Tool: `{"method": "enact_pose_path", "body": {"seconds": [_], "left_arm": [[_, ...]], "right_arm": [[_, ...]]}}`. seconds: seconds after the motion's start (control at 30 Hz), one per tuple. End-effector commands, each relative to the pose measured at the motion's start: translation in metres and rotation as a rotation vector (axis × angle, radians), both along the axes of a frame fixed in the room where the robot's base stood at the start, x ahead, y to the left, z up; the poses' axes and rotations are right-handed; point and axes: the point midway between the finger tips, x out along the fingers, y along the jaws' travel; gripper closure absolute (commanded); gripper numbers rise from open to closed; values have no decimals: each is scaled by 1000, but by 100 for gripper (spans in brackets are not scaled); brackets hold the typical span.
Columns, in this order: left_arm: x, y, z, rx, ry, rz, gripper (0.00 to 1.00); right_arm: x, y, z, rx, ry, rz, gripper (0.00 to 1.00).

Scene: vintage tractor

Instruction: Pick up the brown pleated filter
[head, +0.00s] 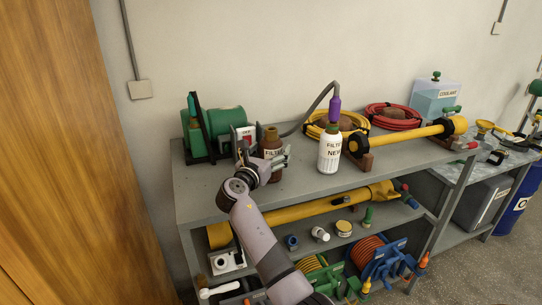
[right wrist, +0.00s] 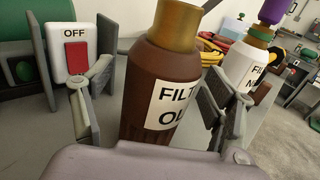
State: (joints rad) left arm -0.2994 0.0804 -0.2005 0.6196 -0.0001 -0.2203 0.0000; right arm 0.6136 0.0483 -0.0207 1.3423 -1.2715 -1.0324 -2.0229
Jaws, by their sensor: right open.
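A brown filter (head: 272,141) with a gold-coloured neck stands upright on the grey shelf top; its label reads "FILT", then "OL", with the rest cut off. My right gripper (head: 264,154) is open, with one finger on each side of the filter. In the right wrist view (right wrist: 158,82) the fingers look apart from its sides, though contact on the right is hard to judge. My left gripper is not in view.
A white "FILTER NEW" bottle (head: 329,154) with a purple-topped hose stands to the right. An OFF switch box (right wrist: 75,52) is close to the left finger. A green machine (head: 224,121) stands behind left. The shelf top's front left (head: 205,198) is clear.

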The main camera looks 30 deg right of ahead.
Motion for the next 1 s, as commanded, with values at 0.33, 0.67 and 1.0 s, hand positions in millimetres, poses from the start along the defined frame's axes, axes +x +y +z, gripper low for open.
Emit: {"method": "enact_pose_path", "body": {"seconds": [0.33,0.67,1.0], "left_arm": [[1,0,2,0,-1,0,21],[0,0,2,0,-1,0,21],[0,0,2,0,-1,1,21]], "right_arm": [[5,-9,0,1,-1,0,22],[5,-8,-1,0,0,0,44],[5,-8,-1,0,0,0,67]]}}
